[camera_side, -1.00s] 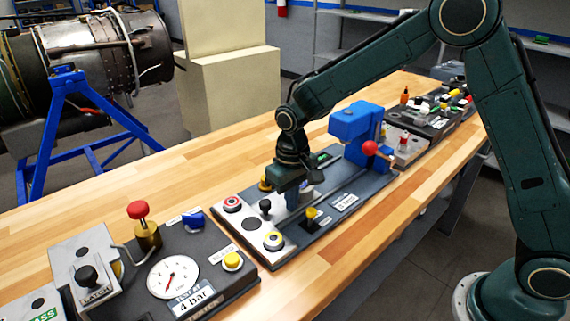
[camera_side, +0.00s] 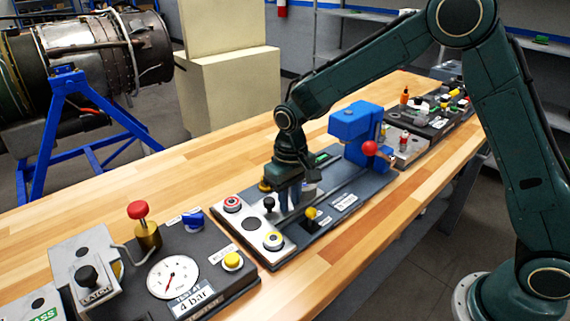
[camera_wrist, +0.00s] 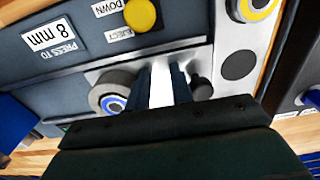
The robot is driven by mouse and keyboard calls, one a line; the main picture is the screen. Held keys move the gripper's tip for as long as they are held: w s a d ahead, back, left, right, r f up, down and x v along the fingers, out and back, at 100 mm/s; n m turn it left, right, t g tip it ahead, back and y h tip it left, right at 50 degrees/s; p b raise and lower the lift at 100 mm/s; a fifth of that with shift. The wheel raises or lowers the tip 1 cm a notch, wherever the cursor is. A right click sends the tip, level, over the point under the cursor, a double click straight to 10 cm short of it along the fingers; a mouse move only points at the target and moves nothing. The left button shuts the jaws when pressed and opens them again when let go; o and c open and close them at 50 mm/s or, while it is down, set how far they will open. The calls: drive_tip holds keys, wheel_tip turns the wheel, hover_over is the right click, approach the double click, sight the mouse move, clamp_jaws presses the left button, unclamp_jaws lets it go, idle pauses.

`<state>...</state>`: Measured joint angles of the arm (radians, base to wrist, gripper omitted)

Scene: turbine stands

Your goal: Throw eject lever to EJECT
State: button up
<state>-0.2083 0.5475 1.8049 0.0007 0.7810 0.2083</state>
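The eject lever, a yellow ball knob (camera_side: 310,213) over a dark slot, stands on the front part of the grey press fixture (camera_side: 345,203). In the wrist view the yellow knob (camera_wrist: 140,14) is at the top, beside the white DOWN and EJECT labels. Which way the lever leans is hard to tell. My gripper (camera_side: 290,202) points down over the fixture's metal plate, behind and left of the yellow knob and apart from it. In the wrist view my gripper's two fingers (camera_wrist: 161,70) are parted, with bare bright metal between them. Nothing is held.
A black knob (camera_side: 268,204) stands close to my fingers, and it shows right of them in the wrist view (camera_wrist: 201,88). A blue press head (camera_side: 352,124) with a red ball handle (camera_side: 369,148) stands behind. A gauge panel (camera_side: 215,285) is at left.

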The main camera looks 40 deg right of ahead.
drive_tip(key=shift+s+f, duration=0.15)
drive_tip(key=shift+f, duration=0.05)
drive_tip(key=shift+r, duration=3.5)
drive_tip(key=shift+r, duration=0.1)
drive_tip(key=s+d+r+t, duration=0.3)
drive_tip(key=s+d+r, duration=0.3)
drive_tip(key=s+r, duration=0.55)
drive_tip(key=s+d+t, duration=0.1)
drive_tip(key=s, duration=0.6)
drive_tip(key=s+d+t, duration=0.1)
drive_tip(key=s+d, duration=0.1)
drive_tip(key=s, duration=0.6)
drive_tip(key=shift+s+d+r+t, duration=0.15)
drive_tip(key=shift+s+d+t, duration=0.05)
drive_tip(key=shift+d+t, duration=0.1)
